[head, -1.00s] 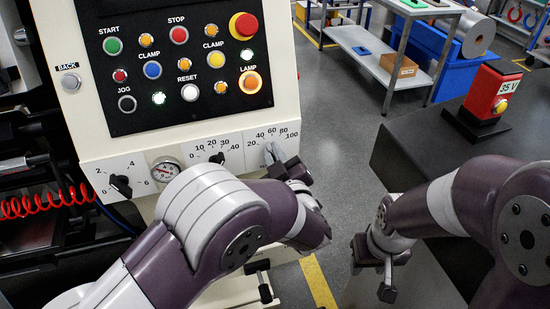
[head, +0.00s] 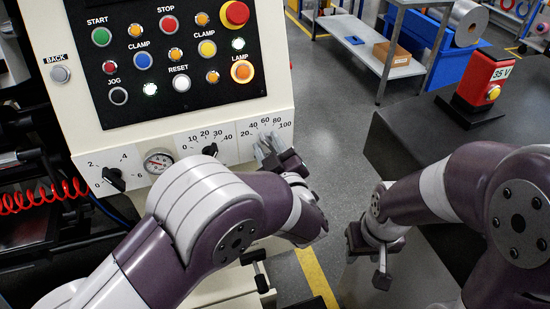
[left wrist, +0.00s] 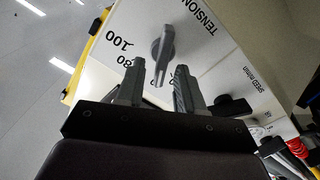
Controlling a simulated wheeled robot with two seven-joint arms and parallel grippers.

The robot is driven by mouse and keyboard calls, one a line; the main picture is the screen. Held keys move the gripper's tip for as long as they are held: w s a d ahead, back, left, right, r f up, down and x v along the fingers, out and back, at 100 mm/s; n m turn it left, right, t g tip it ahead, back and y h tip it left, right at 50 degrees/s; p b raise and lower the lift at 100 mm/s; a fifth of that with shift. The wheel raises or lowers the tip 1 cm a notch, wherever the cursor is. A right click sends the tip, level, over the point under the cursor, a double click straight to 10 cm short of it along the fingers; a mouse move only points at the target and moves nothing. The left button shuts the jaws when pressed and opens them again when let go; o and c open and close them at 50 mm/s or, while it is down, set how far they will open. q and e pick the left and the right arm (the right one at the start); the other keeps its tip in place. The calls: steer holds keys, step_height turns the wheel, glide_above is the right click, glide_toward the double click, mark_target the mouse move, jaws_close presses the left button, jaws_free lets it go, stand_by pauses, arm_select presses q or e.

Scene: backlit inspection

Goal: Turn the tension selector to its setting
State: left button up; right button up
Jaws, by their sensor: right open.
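The tension selector (left wrist: 162,50) is a grey bar-shaped knob on a white scale plate marked TENSION in the left wrist view. In the head view its scale (head: 280,127), numbered up to 100, is at the right end of the dial row. My left gripper (head: 267,140) is in front of this dial and mostly hides the knob there. In the left wrist view its two fingers (left wrist: 159,72) are apart, with the knob's near end showing between them; gaps show on both sides. I cannot tell the exact depth. My right gripper (head: 368,262) is open and empty, away from the panel.
Beside the tension dial are a black speed knob (head: 210,149), a round gauge (head: 158,161) and another black knob (head: 113,178). A dark bench (head: 425,130) with a red box (head: 484,78) stands at the right.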

arm_select(q)
steer(key=v, duration=1.2)
steer(key=shift+b, duration=0.3)
steer(key=shift+w+r, duration=0.1)
